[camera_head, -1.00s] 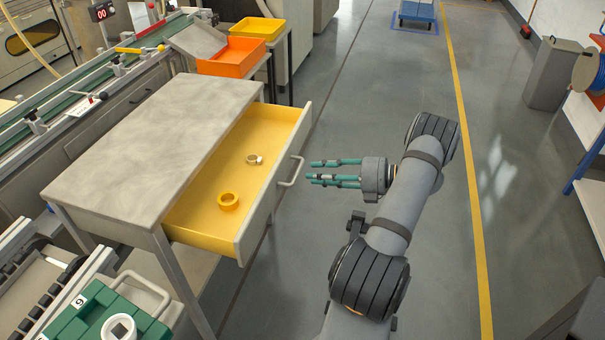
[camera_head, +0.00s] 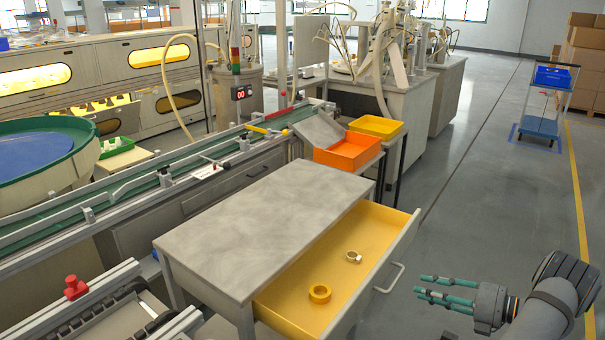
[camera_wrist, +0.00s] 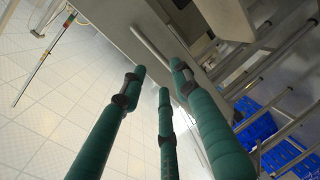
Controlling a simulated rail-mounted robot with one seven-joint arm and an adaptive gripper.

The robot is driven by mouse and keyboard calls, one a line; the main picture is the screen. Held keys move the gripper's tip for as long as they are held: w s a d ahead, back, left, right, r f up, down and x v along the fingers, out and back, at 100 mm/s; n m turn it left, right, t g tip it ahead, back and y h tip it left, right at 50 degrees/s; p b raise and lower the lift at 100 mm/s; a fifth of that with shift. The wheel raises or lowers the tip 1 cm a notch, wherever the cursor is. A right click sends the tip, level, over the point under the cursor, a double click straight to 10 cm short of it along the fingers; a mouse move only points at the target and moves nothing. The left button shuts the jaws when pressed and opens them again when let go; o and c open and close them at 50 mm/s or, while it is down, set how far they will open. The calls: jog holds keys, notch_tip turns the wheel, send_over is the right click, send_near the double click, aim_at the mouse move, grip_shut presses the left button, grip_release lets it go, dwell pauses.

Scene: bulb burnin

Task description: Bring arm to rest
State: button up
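My gripper (camera_head: 446,290) has green fingers and is at the lower right of the head view. It hangs over open floor, to the right of the open drawer and apart from its handle. Its fingers are spread with nothing between them; the wrist view also shows the fingers (camera_wrist: 160,110) apart and empty. The yellow-lined drawer (camera_head: 375,243) is pulled out of the grey table (camera_head: 262,222). A yellow ring-shaped roll (camera_head: 319,293) and a small pale ring (camera_head: 353,257) lie in the drawer.
An orange bin (camera_head: 348,152) and a yellow tray (camera_head: 376,126) stand behind the table. A conveyor (camera_head: 170,182) runs along the left. A blue cart (camera_head: 541,125) stands far right.

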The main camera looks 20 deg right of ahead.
aim_at(396, 281)
jog(key=x, duration=0.9)
jog(key=shift+w+a, duration=0.1)
jog(key=shift+w, duration=0.1)
jog(key=shift+w+a, duration=0.1)
jog(key=shift+w, duration=0.1)
jog(key=v, duration=1.2)
jog(key=shift+x, duration=2.45)
